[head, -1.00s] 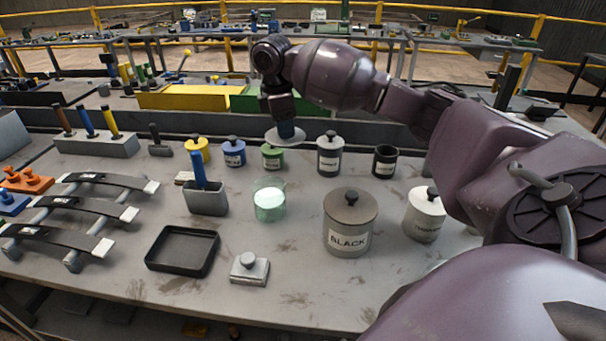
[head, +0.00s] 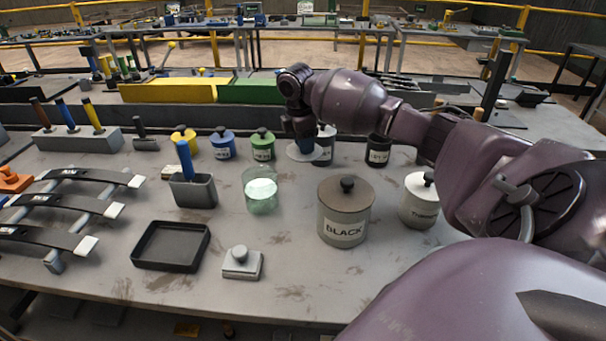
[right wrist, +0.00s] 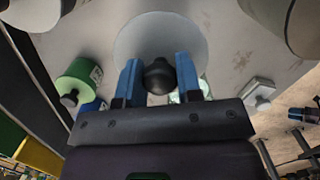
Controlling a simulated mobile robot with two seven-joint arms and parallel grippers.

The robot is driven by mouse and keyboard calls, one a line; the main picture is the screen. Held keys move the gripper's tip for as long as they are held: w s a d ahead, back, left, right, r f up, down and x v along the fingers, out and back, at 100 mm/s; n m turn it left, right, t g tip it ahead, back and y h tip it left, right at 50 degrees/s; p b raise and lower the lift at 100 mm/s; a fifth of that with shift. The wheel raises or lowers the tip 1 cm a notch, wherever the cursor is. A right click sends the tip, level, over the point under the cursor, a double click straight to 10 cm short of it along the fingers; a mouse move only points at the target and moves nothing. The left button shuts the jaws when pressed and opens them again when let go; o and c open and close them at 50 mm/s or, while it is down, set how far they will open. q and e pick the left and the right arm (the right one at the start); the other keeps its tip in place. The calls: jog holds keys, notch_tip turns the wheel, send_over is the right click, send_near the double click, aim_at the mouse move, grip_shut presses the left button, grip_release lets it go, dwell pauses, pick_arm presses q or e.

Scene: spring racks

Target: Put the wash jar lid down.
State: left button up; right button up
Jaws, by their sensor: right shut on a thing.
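My right gripper (head: 305,144) is shut on the black knob of the lid (head: 299,153), a pale round disc, at the back of the bench. The disc is level or nearly so, in front of a grey jar. I cannot tell whether it touches the bench. In the right wrist view the knob sits between the blue fingers (right wrist: 158,72), with the lid's disc (right wrist: 158,32) beyond it. An uncovered glass jar (head: 261,193) with pale green liquid stands nearer. I cannot read a wash label. My left gripper is not in view.
A green jar (head: 262,146) and a blue jar (head: 222,143) stand left of the lid; a dark open jar (head: 378,150) stands right. The grey jar (head: 326,152) is partly hidden behind my gripper. The large BLACK jar (head: 345,215) stands nearer. Bare bench lies between.

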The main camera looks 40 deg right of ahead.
aim_at(306, 187)
notch_tip(306, 187, down, 12)
jog(key=shift+r+b, duration=0.25)
jog(key=shift+b, duration=0.6)
jog(key=shift+r, duration=0.1)
jog(key=o, duration=0.9)
jog(key=shift+o, duration=0.2)
jog(key=r, duration=0.4)
jog(key=a+r+p, duration=0.1)
jog(key=r, duration=0.3)
jog(key=r+p, duration=0.1)
jog(key=r, duration=0.3)
jog(key=shift+w+a, duration=0.15)
jog(key=shift+w, duration=0.2)
